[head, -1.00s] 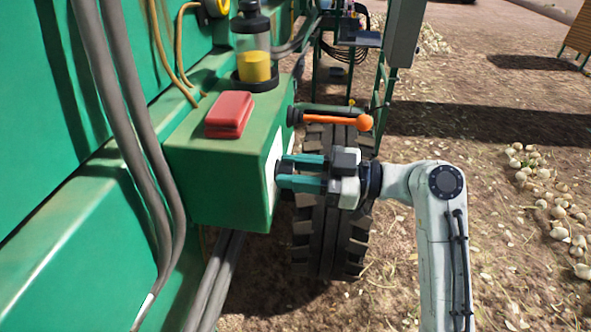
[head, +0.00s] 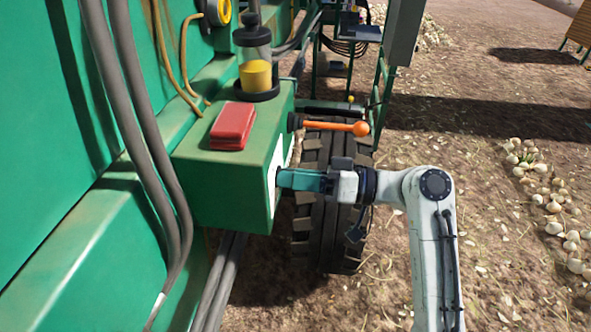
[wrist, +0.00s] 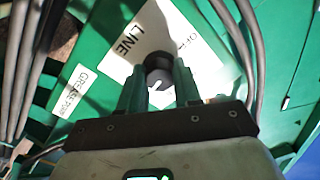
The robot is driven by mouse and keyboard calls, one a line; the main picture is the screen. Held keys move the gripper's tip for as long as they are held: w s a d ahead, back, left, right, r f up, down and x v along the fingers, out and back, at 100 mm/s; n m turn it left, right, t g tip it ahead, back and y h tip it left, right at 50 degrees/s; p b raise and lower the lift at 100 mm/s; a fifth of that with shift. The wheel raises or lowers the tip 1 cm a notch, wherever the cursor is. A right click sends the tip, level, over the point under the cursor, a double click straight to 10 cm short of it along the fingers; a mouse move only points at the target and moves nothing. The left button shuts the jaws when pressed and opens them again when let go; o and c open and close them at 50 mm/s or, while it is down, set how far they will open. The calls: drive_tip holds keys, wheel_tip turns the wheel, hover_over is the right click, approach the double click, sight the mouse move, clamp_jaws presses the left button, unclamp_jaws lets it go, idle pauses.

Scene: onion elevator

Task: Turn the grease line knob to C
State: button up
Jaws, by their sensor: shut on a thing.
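The grease line knob (wrist: 158,72) is a small grey-black round knob on a white label plate (wrist: 205,45) in the wrist view. The plate carries the word LINE and a small label that looks like OFF; I cannot make out a letter C. My gripper (wrist: 158,82) has its two teal fingers on either side of the knob, shut on it. In the head view, my gripper (head: 281,179) reaches left to the face of a green box (head: 222,200), its fingers overlapping edge-on. The knob is mostly hidden there by the fingertips.
A red block (head: 232,126) and a jar of yellow grease (head: 256,75) stand on the box. An orange-tipped lever (head: 335,127) sticks out just above my gripper. A tyre (head: 325,235) is below, and grey hoses (head: 140,130) run at left. Open ground lies to the right.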

drive_tip(key=shift+m+p, duration=0.45)
drive_tip(key=shift+m, duration=0.35)
drive_tip(key=o, duration=1.1)
drive_tip(key=shift+c, duration=0.2)
drive_tip(key=s+d+b, duration=0.2)
drive_tip(key=d, duration=0.8)
drive_tip(key=shift+d, duration=0.35)
drive_tip(key=shift+f, duration=0.1)
